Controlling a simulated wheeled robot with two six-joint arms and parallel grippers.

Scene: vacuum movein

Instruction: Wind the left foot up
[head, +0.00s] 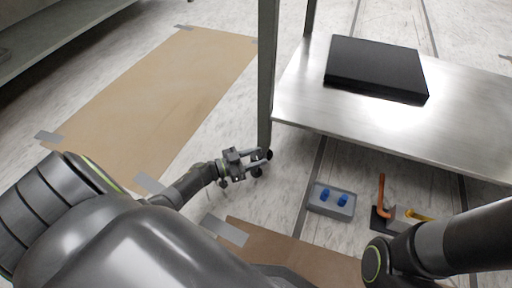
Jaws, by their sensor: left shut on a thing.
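The left foot (269,155) is a small dark piece at the bottom of the grey metal table leg (266,80), left of centre in the head view. My left gripper (262,159) reaches in from the left near the floor, with its fingers shut on this foot. The fingers hide part of the foot, and I cannot tell how far it is off the floor. My right arm shows at the lower right, but its gripper is outside the picture.
A steel shelf (460,118) carries a flat black box (376,68). On the floor are a grey tray (331,208) with two blue pieces and, to its right, an orange-handled tool (381,190). Taped brown floor sheets (165,95) lie at left and front.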

